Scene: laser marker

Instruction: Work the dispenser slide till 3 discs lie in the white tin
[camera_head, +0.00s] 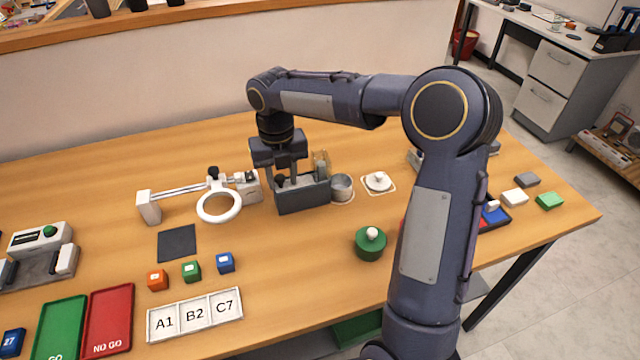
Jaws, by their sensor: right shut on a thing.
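The dispenser (303,198) is a dark grey block with a clear upright part (321,161) at its right end. My right gripper (286,181) points down at the dispenser's left part and is shut on the slide there; the fingers hide most of the slide. The white tin (342,191) looks like a small pale round cup. I cannot make out any discs in the tin. My left gripper is not in view.
A white ring magnifier (219,206) on an arm stands left of the dispenser. A white lid-like piece (378,182) lies on a pad to the right. A green knobbed pot (370,243) stands in front. Coloured cubes (192,271) and labelled trays (108,322) are front left.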

